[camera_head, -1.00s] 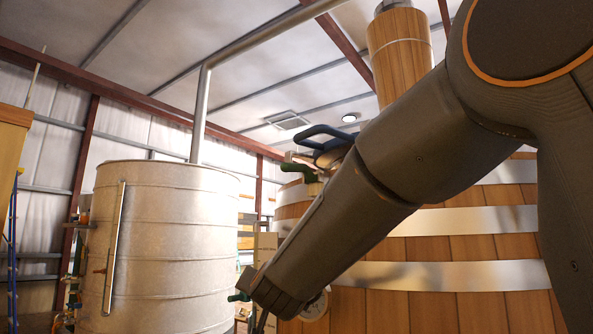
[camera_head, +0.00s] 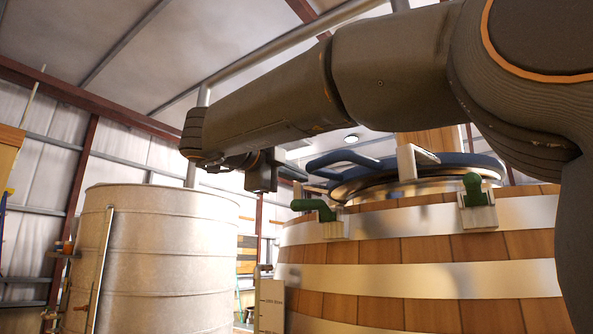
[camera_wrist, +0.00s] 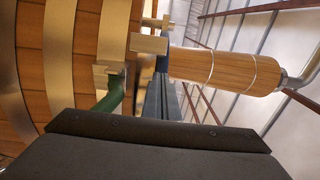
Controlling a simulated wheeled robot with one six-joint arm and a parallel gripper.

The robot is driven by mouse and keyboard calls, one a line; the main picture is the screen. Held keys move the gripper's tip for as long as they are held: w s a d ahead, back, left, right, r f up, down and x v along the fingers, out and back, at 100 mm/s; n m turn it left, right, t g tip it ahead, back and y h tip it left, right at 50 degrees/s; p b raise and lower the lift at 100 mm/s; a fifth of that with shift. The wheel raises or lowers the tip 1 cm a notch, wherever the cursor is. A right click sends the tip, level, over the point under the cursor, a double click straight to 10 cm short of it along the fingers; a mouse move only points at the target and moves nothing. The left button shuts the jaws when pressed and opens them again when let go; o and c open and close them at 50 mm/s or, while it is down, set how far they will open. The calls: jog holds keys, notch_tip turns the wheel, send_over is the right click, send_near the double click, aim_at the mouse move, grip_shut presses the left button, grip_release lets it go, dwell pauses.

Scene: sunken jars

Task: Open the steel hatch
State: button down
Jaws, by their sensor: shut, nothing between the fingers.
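The steel hatch (camera_head: 385,180) lies on top of the wooden vat (camera_head: 420,250) in the head view. It is a shiny round lid with a blue rim (camera_head: 465,160) and a blue handle (camera_head: 342,157) at its left. It looks closed, though my arm hides part of it. My gripper (camera_head: 298,173) points right, just left of the handle; I cannot tell whether it touches it. In the wrist view, my gripper's fingers (camera_wrist: 166,98) are shut and empty, with a blue part (camera_wrist: 161,63) of the hatch beyond them.
Green-handled clamps on pale blocks stand at the vat's top edge, one at the left (camera_head: 315,209) and one at the right (camera_head: 473,188). A wooden column (camera_head: 432,140) rises behind. A steel tank (camera_head: 165,255) stands left, with a gap between it and the vat.

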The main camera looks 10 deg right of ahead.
jog(key=p+x, duration=0.3)
jog(key=x, duration=0.4)
